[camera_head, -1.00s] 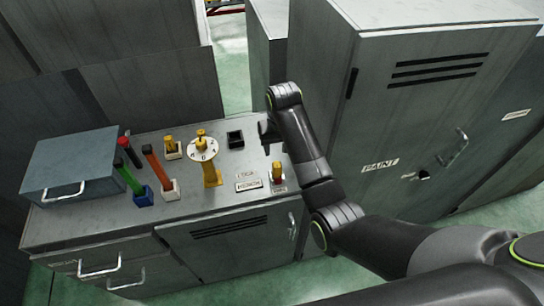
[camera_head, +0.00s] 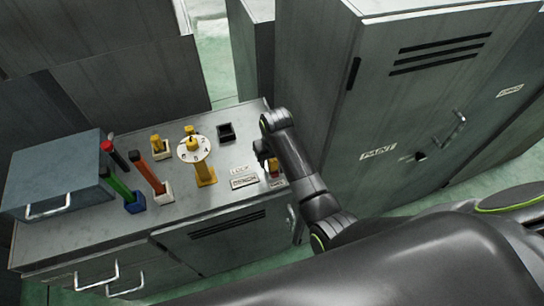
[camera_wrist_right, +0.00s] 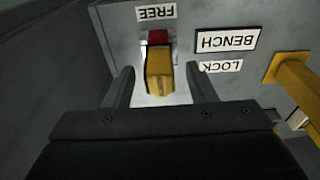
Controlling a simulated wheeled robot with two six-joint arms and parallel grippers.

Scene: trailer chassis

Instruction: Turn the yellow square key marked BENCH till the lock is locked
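The yellow square key (camera_wrist_right: 158,72) stands in its lock on the bench top, beside the BENCH plate (camera_wrist_right: 226,40). A red part shows at the key's FREE-label side. The LOCK label (camera_wrist_right: 220,66) lies to the right of the key and the FREE label (camera_wrist_right: 156,12) beyond it. In the head view the key (camera_head: 274,169) is partly hidden by my right gripper (camera_head: 266,154). In the right wrist view my right gripper (camera_wrist_right: 160,88) is open, with one finger on each side of the key and a gap at both sides. My left gripper is out of view.
On the bench (camera_head: 110,232) stand a yellow post with a white lettered dial (camera_head: 194,149), a second yellow piece (camera_head: 157,145), a black square socket (camera_head: 226,133), several coloured handles and a grey box (camera_head: 55,175). The PAINT cabinet (camera_head: 330,80) rises close to my right arm.

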